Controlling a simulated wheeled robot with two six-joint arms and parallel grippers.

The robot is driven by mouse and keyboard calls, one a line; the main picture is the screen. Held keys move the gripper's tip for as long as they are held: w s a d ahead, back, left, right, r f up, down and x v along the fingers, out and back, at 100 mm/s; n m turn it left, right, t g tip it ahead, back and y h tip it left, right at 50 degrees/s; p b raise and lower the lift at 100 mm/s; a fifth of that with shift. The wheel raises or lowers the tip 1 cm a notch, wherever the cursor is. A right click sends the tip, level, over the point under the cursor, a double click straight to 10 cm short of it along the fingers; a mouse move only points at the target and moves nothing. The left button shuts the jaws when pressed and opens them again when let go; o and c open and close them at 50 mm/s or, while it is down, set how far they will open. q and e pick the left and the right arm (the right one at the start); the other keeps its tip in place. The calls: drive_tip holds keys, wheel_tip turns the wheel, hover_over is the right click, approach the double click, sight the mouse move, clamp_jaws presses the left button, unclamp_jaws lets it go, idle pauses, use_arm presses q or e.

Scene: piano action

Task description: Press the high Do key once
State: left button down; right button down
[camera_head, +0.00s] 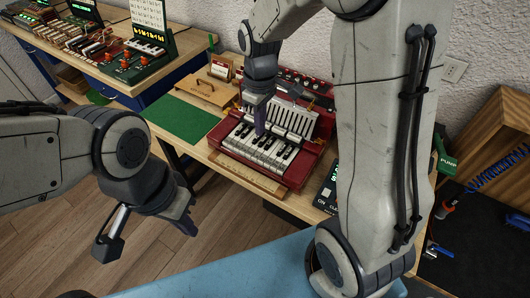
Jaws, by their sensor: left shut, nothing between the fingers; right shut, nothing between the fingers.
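A red keyboard instrument (312,165) stands on the wooden bench in the middle of the head view. Its row of white and black keys (284,157) faces the front. I cannot read any key labels, so the high Do key cannot be singled out. My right gripper (259,131) points down over the left-middle part of the keys and is shut and empty. It hides some keys behind it, and I cannot tell whether its tips touch a key. My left gripper (188,227) is shut and empty, low in front of the bench, away from the keys.
A green mat (182,130) and a wooden box (208,92) lie left of the instrument. A dark device with a green display (328,190) sits at its right, beside my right arm. Other electronics fill the back-left bench (140,92). A wooden tool cabinet (503,125) stands at right.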

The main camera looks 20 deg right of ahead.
sight(269, 161)
use_arm(q)
drive_tip(key=shift+f, duration=0.5)
use_arm(e)
drive_tip(key=w+d+f, duration=0.2)
drive_tip(key=d, duration=0.1)
drive_tip(key=shift+w+d+f, duration=0.15)
drive_tip(key=shift+d, duration=0.1)
wheel_tip(269, 161, down, 14)
drive_tip(key=shift+p, duration=0.4)
use_arm(q)
drive_tip(key=shift+r, duration=0.5)
use_arm(e)
drive_tip(key=shift+f, duration=0.1)
